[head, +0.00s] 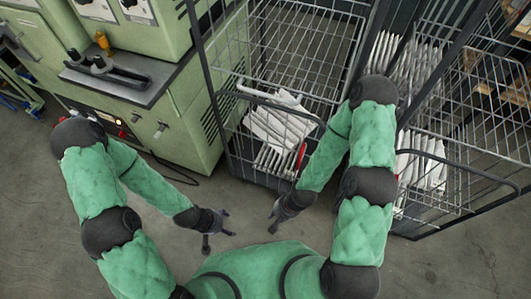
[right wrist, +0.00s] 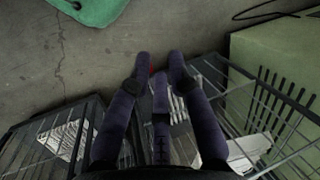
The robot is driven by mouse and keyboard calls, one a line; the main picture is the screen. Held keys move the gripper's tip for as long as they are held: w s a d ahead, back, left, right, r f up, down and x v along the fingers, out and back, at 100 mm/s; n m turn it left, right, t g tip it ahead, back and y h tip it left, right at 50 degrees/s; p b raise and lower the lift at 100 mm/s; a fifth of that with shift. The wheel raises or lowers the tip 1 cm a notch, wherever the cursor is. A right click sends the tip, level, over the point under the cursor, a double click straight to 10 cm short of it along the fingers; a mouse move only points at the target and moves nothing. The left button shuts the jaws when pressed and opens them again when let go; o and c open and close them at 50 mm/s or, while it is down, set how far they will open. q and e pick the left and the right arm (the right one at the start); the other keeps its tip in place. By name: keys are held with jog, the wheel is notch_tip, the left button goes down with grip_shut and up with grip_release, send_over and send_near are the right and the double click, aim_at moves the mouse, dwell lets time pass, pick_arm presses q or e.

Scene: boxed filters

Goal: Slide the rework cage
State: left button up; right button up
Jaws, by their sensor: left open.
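Two wire cages on dark frames stand ahead of me. The left cage (head: 238,62) holds a few white filter packs (head: 280,125) low at its front, with a red piece beside them. The right cage (head: 470,150) holds many white packs. I cannot tell from a label which is the rework cage. My left gripper (head: 222,228) is open and empty in front of the left cage, clear of it. My right gripper (head: 275,214) is close to the front of the left cage, touching nothing that I can see. In the right wrist view its fingers (right wrist: 158,58) are spread and empty.
Grey concrete floor (head: 35,215) is clear in front. The cages stand close together.

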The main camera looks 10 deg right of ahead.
jog(key=shift+o, duration=1.3)
jog(key=w+r+m+t+h, duration=0.1)
jog(key=w+r+m+t, duration=0.2)
jog(key=w+r, duration=0.3)
jog(key=w+t, duration=0.1)
jog(key=w, duration=0.2)
jog(key=shift+w+a+r+m, duration=0.15)
jog(key=shift+w+m, duration=0.05)
jog(key=shift+m, duration=0.2)
jog(key=m+t+h+p, duration=0.2)
jog(key=m+t+h, duration=0.3)
jog(key=m+t, duration=0.8)
send_near(260, 95)
jog(key=m+g, duration=0.2)
jog(key=shift+r+b+x, duration=0.2)
jog(key=shift+b+x, duration=0.25)
jog(key=shift+x, duration=1.35)
jog(key=shift+r+b+x, duration=0.2)
jog(key=shift+b+x, duration=0.3)
jog(key=shift+x, duration=1.25)
jog(key=shift+r+b+x, duration=0.2)
jog(key=shift+b+x, duration=0.25)
jog(key=shift+x, duration=1.35)
jog(key=shift+w, duration=0.1)
grip_shut()
